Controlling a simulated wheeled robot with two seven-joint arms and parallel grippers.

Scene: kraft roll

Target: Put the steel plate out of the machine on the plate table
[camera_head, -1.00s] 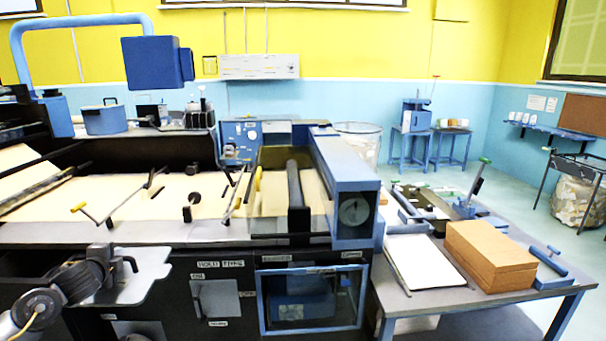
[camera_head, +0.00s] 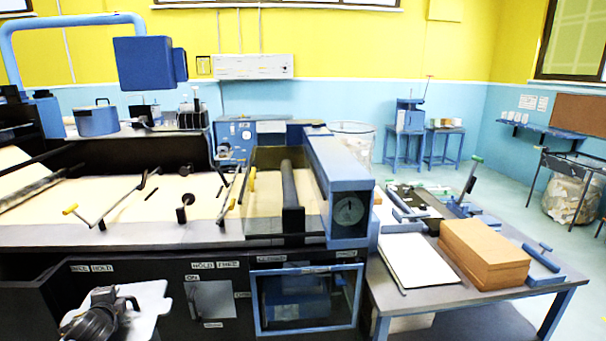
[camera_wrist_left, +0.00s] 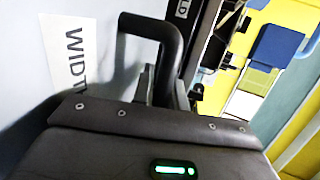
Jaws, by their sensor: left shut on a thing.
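A pale grey steel plate (camera_head: 148,298) is at the lower left of the head view, in front of the machine's black front panel. It has a dark handle. My left gripper (camera_head: 124,303) is at the plate, shut on its handle and partly hiding the plate. In the left wrist view the dark loop handle (camera_wrist_left: 152,22) rises from between the fingers, beside a pale surface with a label. My right gripper is not in view.
A white sheet-like board (camera_head: 422,262) and a brown block (camera_head: 485,255) lie on the grey-topped table, with blue-handled tools around them. The machine's blue end housing (camera_head: 340,175) stands between the plate and that table. Bare floor shows at the far right.

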